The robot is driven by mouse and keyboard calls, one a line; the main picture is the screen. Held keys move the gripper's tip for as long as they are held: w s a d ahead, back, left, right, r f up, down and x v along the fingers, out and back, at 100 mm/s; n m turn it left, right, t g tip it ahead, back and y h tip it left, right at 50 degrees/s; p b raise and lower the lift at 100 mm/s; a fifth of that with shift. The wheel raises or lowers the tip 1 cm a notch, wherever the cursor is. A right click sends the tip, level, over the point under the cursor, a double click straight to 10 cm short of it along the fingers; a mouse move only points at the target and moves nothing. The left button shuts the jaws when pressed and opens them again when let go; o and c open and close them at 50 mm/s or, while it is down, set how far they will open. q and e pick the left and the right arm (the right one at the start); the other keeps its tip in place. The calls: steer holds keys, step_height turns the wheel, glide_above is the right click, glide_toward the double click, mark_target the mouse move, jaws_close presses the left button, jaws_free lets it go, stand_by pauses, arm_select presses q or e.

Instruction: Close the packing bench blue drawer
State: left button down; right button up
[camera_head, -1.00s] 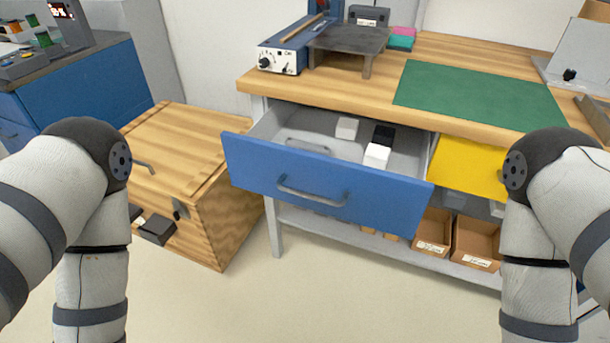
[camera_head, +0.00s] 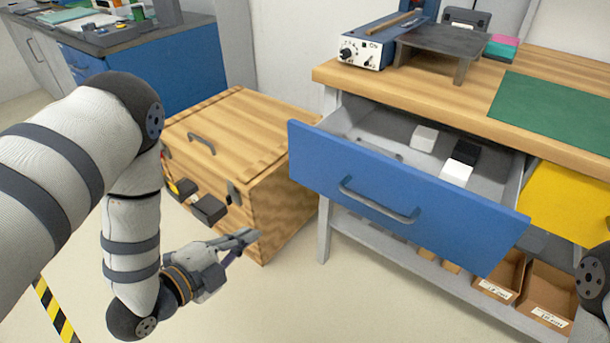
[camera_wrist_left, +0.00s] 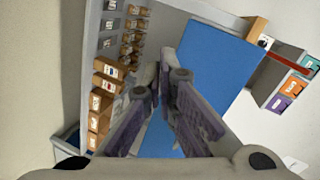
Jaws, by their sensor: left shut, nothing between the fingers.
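The blue drawer (camera_head: 375,185) of the packing bench stands pulled out in the head view, with a grey bar handle on its front. White blocks (camera_head: 424,138) and a dark block (camera_head: 466,152) lie inside it. My left gripper (camera_head: 246,240) is shut and empty, low and to the left of the drawer front, apart from it. In the left wrist view the blue drawer front (camera_wrist_left: 220,60) shows behind the shut fingers (camera_wrist_left: 165,85). My right gripper is out of view; only a piece of my right arm shows at the right edge.
A wooden chest (camera_head: 250,140) stands left of the bench, close behind my left gripper. A yellow drawer (camera_head: 570,200) is right of the blue one. Cardboard bins (camera_head: 550,298) sit on the shelf below. The floor before the bench is clear.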

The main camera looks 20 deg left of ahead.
arm_select(q)
step_height(320, 180, up, 5)
steer(key=w+m+t+h, duration=0.1)
steer(key=w+m+t, duration=0.2)
steer(key=m, duration=0.1)
steer(key=b, duration=0.2)
glide_toward(301, 161)
steer(key=shift+h, duration=0.3)
steer(key=x, duration=0.7)
steer(key=shift+a+f, duration=0.15)
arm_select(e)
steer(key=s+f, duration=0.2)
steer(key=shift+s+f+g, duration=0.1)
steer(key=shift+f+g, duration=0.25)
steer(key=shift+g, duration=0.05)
